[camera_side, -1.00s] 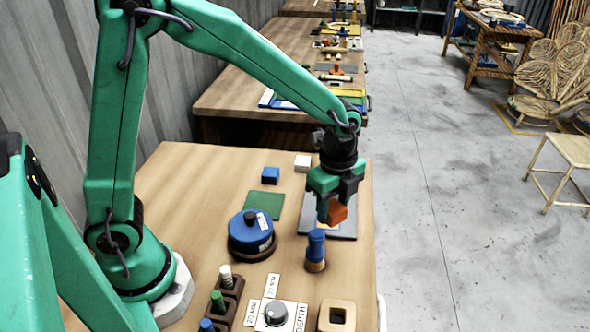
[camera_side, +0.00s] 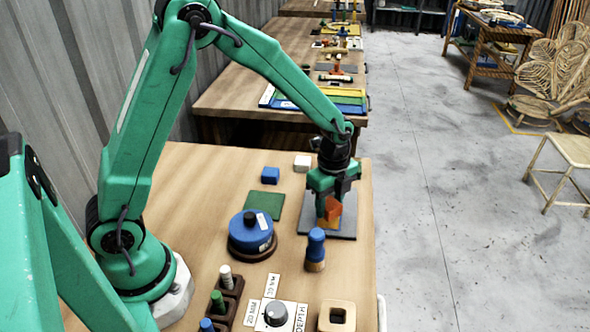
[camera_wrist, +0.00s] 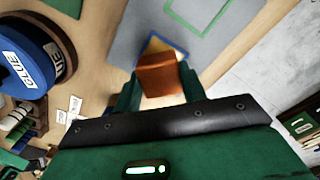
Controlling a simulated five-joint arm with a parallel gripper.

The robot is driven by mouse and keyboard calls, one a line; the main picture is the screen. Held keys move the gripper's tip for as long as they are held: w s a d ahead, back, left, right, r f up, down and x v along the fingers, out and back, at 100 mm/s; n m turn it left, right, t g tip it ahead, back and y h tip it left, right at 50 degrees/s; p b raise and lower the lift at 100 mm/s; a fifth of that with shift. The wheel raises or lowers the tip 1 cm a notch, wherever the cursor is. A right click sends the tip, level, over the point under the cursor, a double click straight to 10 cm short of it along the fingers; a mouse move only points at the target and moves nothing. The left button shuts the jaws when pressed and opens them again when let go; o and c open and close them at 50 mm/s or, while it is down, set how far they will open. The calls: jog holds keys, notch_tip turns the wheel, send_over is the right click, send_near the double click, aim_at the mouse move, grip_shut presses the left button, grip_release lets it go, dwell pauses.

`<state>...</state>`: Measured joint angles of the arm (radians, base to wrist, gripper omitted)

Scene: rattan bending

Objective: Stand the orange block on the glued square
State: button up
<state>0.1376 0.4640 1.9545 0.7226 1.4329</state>
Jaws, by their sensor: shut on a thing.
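The orange block (camera_side: 334,209) is between the jaws of my gripper (camera_side: 329,206), which is shut on it. In the wrist view the block (camera_wrist: 160,78) sits between the two green fingers, and its lower end is hidden. The glued square (camera_wrist: 158,44) has a blue outline and a yellowish fill on the grey board (camera_wrist: 205,42); the block covers part of it. In the side view the board (camera_side: 346,231) lies under my gripper, with a bit of yellow patch showing below the block. I cannot tell whether the block touches the board.
A green-outlined square (camera_wrist: 168,8) is farther along the board. The blue glue pot (camera_side: 251,232) and a blue-handled brush (camera_side: 316,248) stand near the board. A blue block (camera_side: 270,175), a white block (camera_side: 302,162) and a green mat (camera_side: 264,205) lie behind.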

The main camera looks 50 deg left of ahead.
aim_at(329, 203)
jog(key=shift+f, duration=1.1)
jog(key=shift+f, duration=0.15)
jog(key=o, duration=1)
jog(key=shift+c, duration=0.2)
notch_tip(329, 203, up, 12)
jog(key=shift+r, duration=0.2)
